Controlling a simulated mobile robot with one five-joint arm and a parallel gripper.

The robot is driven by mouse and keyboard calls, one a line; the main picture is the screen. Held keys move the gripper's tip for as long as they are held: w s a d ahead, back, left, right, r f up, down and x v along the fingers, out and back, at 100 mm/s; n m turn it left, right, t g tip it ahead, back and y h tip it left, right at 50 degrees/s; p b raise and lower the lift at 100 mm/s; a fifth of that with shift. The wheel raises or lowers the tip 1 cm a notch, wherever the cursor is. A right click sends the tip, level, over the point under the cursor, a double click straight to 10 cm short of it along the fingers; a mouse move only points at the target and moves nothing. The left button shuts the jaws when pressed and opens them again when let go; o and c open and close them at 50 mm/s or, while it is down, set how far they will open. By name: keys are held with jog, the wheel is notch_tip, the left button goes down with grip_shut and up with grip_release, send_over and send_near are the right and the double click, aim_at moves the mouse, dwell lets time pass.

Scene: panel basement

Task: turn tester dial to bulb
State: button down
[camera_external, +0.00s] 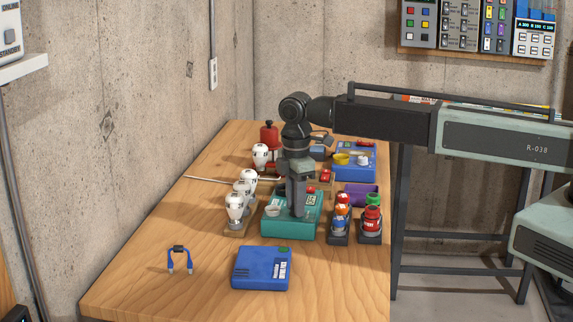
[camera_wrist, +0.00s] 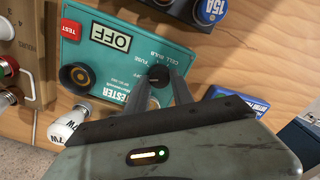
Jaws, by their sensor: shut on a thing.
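The teal tester (camera_external: 271,228) stands on the wooden bench in the external view, under my gripper (camera_external: 297,212). In the wrist view the tester (camera_wrist: 120,94) shows a display (camera_wrist: 110,37) reading OFF, a red TEST button (camera_wrist: 71,29) and a dark round socket with a brass ring (camera_wrist: 77,76). Its black dial (camera_wrist: 158,73) has printed labels around it, FUSE, CELL and BULB among them. My gripper (camera_wrist: 161,82) is shut on the dial, one finger on each side. The fingers partly hide the dial and I cannot tell exactly where it points.
White bulbs (camera_external: 235,207) stand left of the tester; coloured fuses (camera_external: 372,216) stand right.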

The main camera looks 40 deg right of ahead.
jog(key=shift+m, duration=0.3)
jog(key=m, duration=0.4)
jog(key=shift+w, duration=0.1)
jog(key=m, duration=0.4)
jog(key=shift+m, duration=0.3)
jog(key=m, duration=0.4)
jog(key=shift+d, duration=0.1)
jog(key=shift+m, duration=2.1)
jog(key=c, duration=1.1)
grip_release()
